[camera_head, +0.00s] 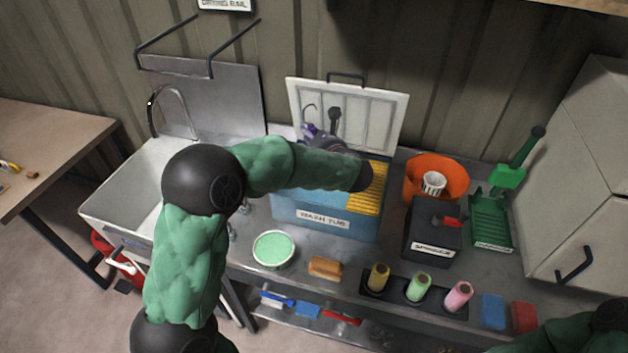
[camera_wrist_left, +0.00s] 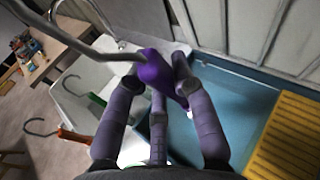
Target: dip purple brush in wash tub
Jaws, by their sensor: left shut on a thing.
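The wash tub (camera_head: 330,205) is a blue, labelled box on the counter with its white lid (camera_head: 385,120) standing open. A yellow ribbed board (camera_head: 372,192) lies at its right; both tub (camera_wrist_left: 245,100) and board (camera_wrist_left: 290,140) show in the wrist view. My left gripper (camera_head: 312,134) is over the back left of the tub, partly hidden by my arm. In the wrist view my left gripper (camera_wrist_left: 163,85) is shut on the purple brush (camera_wrist_left: 152,72), with a curved metal hook reaching up left. The brush's lower end is hidden behind the fingers. My right gripper is outside the view.
Left of the tub is a sink (camera_head: 125,200) with a tap. Orange (camera_wrist_left: 72,136) and green (camera_wrist_left: 97,99) handles stand beside the tub. A green bowl (camera_head: 273,249) and a sponge (camera_head: 325,267) lie in front. An orange bucket (camera_head: 450,172) and a dark box (camera_head: 420,240) stand right.

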